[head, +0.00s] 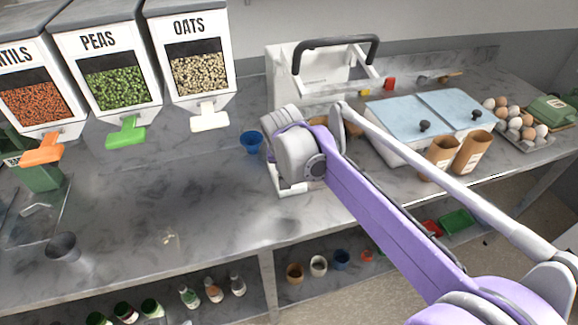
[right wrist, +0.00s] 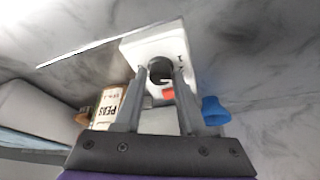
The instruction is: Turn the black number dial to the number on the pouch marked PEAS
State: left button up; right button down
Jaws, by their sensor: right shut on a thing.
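In the right wrist view my right gripper (right wrist: 158,80) is shut on the black number dial (right wrist: 160,67), one finger on each side of it. The dial is on the face of a white housing (right wrist: 135,47). Small dark marks show beside the dial, too small to read. A pouch with a white label marked PEAS (right wrist: 106,110) stands at left, partly behind a finger. I cannot read its number. In the head view my right arm's wrist hides the dial and the fingertips. My left gripper is not in view.
A blue cup (head: 251,142) stands left of my right wrist. Bins labelled PEAS (head: 113,82) and OATS (head: 199,70) hang at left. A white unit with a dark handle (head: 335,42) stands behind my wrist. Two brown containers (head: 472,152) stand at right. The left counter (head: 190,190) is mostly clear.

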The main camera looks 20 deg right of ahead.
jog(key=shift+m+h+p, duration=0.6)
jog(key=shift+m, duration=0.9)
jog(key=c, duration=0.5)
grip_release()
jog(key=shift+a, duration=0.1)
jog(key=p+v, duration=0.1)
jog(key=v, duration=0.9)
jog(key=shift+r, duration=0.45)
jog(key=shift+w+g, duration=0.1)
jog(key=shift+g, duration=0.2)
